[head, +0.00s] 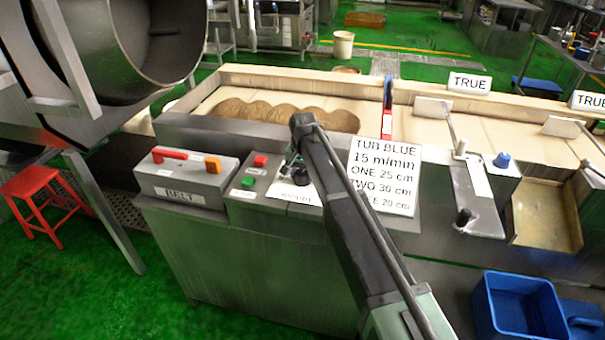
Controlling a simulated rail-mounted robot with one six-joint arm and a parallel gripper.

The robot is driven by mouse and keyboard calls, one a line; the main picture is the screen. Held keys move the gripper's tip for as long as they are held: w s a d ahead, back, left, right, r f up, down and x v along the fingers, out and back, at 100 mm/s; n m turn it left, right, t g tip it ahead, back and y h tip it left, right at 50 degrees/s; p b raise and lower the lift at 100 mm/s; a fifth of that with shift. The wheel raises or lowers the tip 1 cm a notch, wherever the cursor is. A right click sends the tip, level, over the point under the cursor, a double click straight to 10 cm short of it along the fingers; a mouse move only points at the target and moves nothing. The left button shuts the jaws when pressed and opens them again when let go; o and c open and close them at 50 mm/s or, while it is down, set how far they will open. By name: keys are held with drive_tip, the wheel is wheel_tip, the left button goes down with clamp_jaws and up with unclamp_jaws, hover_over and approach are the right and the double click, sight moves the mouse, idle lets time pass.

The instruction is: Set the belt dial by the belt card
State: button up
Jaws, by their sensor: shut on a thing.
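The belt card (384,180) is a white sign at the front of the belt, partly covered by my arm. It reads TUB BLUE, 15 m/min, ONE 25 cm, TWO 30 cm, and a partly hidden last line ending in 20 cm. The belt dial's pale plate (283,193) lies on the control panel left of the card. My gripper (291,172) points down over this plate and is shut on the dial's knob. The jaws and arm hide the knob and most of the scale, so its setting cannot be read.
A grey BELT box (182,180) with a red handle and orange button sits left. Red (260,160) and green (248,183) buttons are close to my gripper. A brown mass (285,114) lies on the belt behind. A blue tub (517,306) stands lower right.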

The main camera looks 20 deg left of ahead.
sight(303, 171)
drive_tip(key=shift+m, duration=1)
drive_tip(key=o, duration=0.9)
wheel_tip(303, 171, up, 11)
drive_tip(key=p, duration=1)
drive_tip(key=shift+f+p, duration=0.1)
drive_tip(key=shift+p, duration=0.3)
